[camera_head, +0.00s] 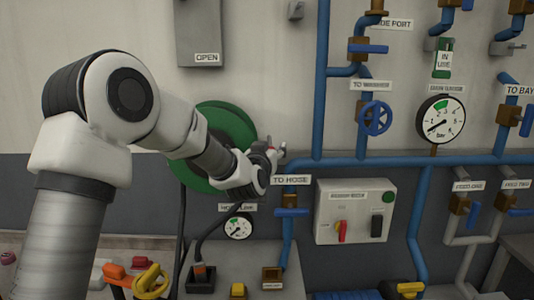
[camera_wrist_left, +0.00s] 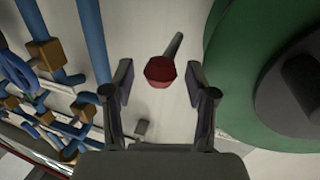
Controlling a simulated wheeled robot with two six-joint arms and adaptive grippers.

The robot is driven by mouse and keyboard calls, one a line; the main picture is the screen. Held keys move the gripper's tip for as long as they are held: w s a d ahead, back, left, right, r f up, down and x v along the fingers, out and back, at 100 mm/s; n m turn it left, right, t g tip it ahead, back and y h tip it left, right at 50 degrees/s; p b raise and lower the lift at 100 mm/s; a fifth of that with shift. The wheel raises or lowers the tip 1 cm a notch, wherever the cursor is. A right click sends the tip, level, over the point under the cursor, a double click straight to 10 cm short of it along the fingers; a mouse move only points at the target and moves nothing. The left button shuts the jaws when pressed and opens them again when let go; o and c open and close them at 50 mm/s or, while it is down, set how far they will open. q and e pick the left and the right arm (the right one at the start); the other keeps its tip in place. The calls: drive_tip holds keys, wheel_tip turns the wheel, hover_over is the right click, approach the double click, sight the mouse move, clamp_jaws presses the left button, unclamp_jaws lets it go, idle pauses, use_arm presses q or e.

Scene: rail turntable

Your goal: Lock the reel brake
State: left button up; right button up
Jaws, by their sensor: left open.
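The reel (camera_head: 234,125) is a green disc on the wall, partly hidden behind my left arm. It also fills the right side of the left wrist view (camera_wrist_left: 240,95). A dark grey lever with a red knob (camera_wrist_left: 160,71) stands beside the reel, likely its brake. My left gripper (camera_head: 274,157) is at the reel's right edge. Its two fingers are open in the left wrist view (camera_wrist_left: 159,80), one on each side of the knob in the picture. I cannot tell whether they reach around it, and no contact shows. My right gripper is not in view.
Blue pipes (camera_head: 322,80) with valves run right of the reel. A gauge (camera_head: 441,118) and a control box (camera_head: 352,212) with red and black switches are farther right. A grey box (camera_head: 200,30) labelled OPEN hangs above. Connectors lie on the bench below.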

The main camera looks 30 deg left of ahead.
use_arm(q)
drive_tip(key=v, duration=1.1)
drive_tip(key=shift+s, duration=0.25)
drive_tip(key=shift+w, duration=0.1)
drive_tip(key=shift+c, duration=1.1)
drive_tip(key=shift+r, duration=0.1)
drive_tip(key=c, duration=0.5)
drive_tip(key=shift+r+n, duration=0.2)
drive_tip(key=shift+n, duration=0.7)
clamp_jaws()
wheel_tip(320, 180, up, 7)
drive_tip(key=a+n+t+y, duration=0.2)
drive_tip(key=n+t+y, duration=0.1)
drive_tip(key=n, duration=1.2)
wheel_tip(320, 180, down, 18)
drive_tip(key=w+n+t+y+b, duration=0.25)
drive_tip(key=n+b, duration=0.65)
drive_tip(key=n, duration=0.5)
drive_tip(key=d+p+x, duration=0.1)
drive_tip(key=p+x, duration=0.4)
drive_tip(key=x, duration=0.4)
drive_tip(key=shift+w+r, duration=0.3)
